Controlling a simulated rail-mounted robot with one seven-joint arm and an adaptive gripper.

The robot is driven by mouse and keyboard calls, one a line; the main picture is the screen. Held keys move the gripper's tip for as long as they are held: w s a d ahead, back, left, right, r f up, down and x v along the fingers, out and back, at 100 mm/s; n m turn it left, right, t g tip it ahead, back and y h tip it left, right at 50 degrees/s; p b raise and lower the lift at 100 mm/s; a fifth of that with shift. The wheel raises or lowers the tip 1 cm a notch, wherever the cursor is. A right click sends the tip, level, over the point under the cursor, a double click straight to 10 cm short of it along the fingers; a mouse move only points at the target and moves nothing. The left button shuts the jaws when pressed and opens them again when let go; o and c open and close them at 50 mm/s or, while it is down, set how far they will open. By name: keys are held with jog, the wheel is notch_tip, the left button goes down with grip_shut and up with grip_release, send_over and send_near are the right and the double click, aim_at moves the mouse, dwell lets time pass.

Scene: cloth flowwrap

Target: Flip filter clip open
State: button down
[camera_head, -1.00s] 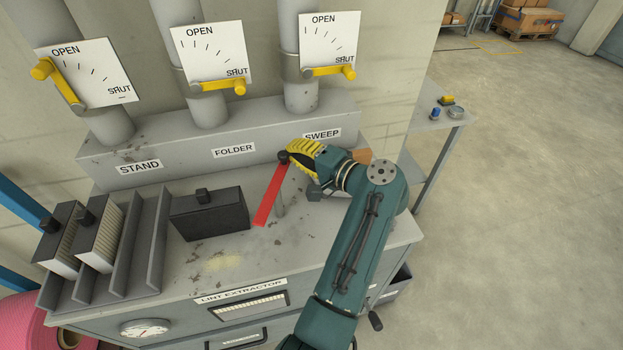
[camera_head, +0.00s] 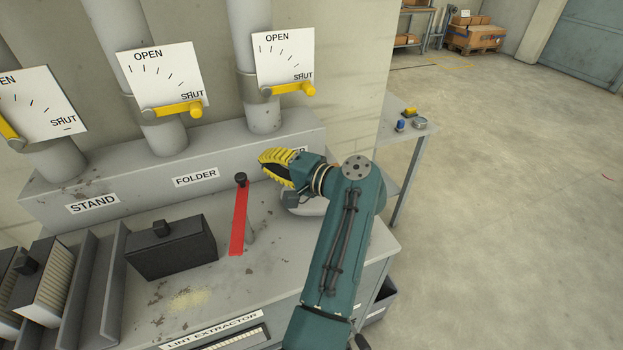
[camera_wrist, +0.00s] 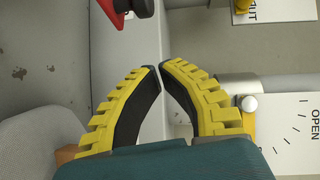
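A red bar (camera_head: 239,220) with a black knob (camera_head: 241,178) at its top stands up from the lint extractor's worktop, beside a thin grey post; which part is the filter clip is not labelled. My gripper (camera_head: 263,158), with yellow ribbed fingers, is to the right of the knob, apart from it, in front of the SWEEP label. In the wrist view my gripper (camera_wrist: 161,68) has its fingertips almost together, with nothing between them. The red bar (camera_wrist: 113,12) and knob (camera_wrist: 143,8) show at that view's top edge.
A black box (camera_head: 172,247) with a knob stands left of the bar. Pleated filters (camera_head: 45,300) stand in a rack at far left. Yellow valve handles (camera_head: 175,110) are on the pipes behind. A pale rounded object (camera_head: 303,205) sits under my gripper.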

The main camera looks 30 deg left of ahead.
jog(key=w+d+r, duration=0.1)
jog(key=w+d, duration=0.2)
jog(key=d, duration=0.6)
jog(key=shift+w+d+r+p, duration=0.2)
jog(key=shift+w+p, duration=0.1)
jog(key=shift+p, duration=0.1)
jog(key=shift+f, duration=0.15)
